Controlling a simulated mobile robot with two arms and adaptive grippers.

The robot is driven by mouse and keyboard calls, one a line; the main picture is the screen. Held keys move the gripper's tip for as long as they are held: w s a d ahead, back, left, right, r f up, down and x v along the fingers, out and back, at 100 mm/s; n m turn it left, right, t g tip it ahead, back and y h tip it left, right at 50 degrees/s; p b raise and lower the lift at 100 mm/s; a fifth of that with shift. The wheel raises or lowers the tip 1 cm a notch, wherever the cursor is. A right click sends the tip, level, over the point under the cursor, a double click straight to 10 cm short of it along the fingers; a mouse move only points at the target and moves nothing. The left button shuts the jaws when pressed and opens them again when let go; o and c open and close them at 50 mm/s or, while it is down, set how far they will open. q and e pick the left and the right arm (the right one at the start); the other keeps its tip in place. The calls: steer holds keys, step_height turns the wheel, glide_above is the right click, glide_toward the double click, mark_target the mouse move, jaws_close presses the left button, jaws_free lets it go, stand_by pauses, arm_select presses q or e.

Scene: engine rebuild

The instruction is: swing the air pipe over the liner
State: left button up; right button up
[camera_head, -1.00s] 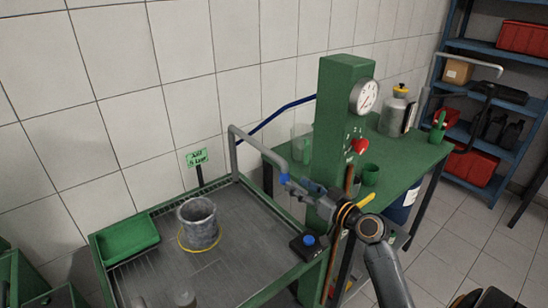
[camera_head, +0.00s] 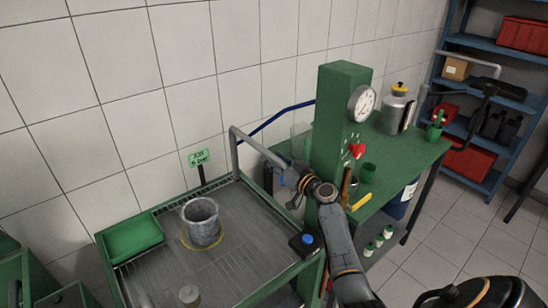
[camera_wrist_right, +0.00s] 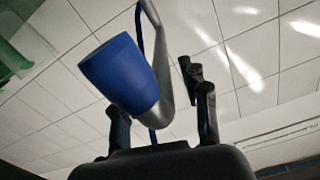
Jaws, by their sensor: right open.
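The air pipe (camera_head: 258,149) is a grey bent tube at the tray's back right corner. Its arm reaches right, towards the green column, and its end is hidden by my right gripper in the head view. The right wrist view shows its blue end (camera_wrist_right: 122,75) close up and the grey tube (camera_wrist_right: 157,40) behind. My right gripper (camera_head: 284,181) is open at the pipe's end; whether a finger touches it I cannot tell. The liner (camera_head: 201,222), a grey open cylinder, stands upright in the tray within a yellow ring, left of the pipe. My left gripper is not in view.
The green column (camera_head: 336,135) with a gauge (camera_head: 361,104) stands close behind my right arm. The metal tray (camera_head: 247,235) holds a green bin (camera_head: 133,238) on the left. A black box with a blue button (camera_head: 307,242) sits at its right edge. A green sign (camera_head: 199,158) stands behind the liner.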

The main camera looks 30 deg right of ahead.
steer(key=shift+w, duration=0.15)
jaws_close()
steer(key=shift+a, duration=0.1)
